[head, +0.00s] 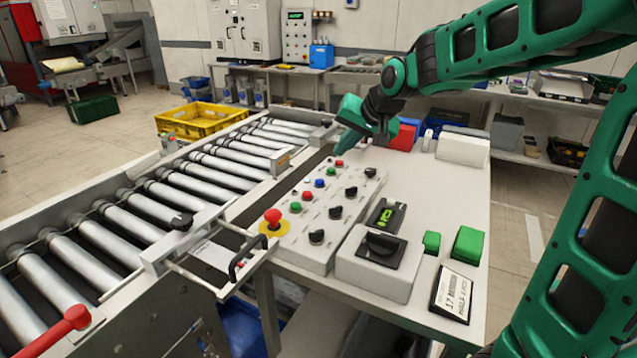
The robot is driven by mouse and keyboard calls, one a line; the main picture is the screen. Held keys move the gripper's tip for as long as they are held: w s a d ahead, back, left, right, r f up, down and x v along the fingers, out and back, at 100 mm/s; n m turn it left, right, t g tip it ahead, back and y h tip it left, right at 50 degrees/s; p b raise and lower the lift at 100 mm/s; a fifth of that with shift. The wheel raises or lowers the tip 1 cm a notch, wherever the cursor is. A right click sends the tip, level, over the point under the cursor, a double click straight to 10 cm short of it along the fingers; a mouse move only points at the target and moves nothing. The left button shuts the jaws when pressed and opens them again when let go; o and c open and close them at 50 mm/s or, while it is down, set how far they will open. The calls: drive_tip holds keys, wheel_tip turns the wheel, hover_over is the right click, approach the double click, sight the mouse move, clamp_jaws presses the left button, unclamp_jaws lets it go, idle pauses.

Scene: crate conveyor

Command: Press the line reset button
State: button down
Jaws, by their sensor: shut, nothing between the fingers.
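A white control panel (328,232) stands on the table beside the conveyor. It carries a row of small red, green and blue buttons, with black knobs along its right side. The far red button (339,162) is closest to my gripper; a blue button (319,183) and a nearer red button (307,195) follow. A large red mushroom button (273,217) on a yellow base sits at the near left end. I cannot read which one is the line reset. My gripper (339,150) is shut and empty, pointing down above the panel's far end. I cannot tell whether it touches anything.
The roller conveyor (190,185) runs along the left, with a black handle (247,258) at its near edge. A grey box with a black knob (382,262) and green blocks (468,245) stand right of the panel. The white tabletop (440,200) is mostly clear behind them.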

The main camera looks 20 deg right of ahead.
sight(323, 182)
drive_tip(key=shift+t+y, duration=0.4)
drive_tip(key=w+a, duration=0.1)
drive_tip(key=w+a+r, duration=0.1)
drive_tip(key=w+a, duration=0.1)
drive_tip(key=a, duration=0.1)
drive_tip(key=shift+w+r, duration=0.35)
drive_tip(key=shift+f, duration=0.1)
drive_tip(key=shift+f, duration=4.35)
drive_tip(key=shift+f, duration=0.15)
drive_tip(key=shift+s+d+f, duration=0.1)
drive_tip(key=shift+f, duration=0.1)
drive_tip(key=shift+f, duration=0.5)
drive_tip(key=shift+r, duration=0.9)
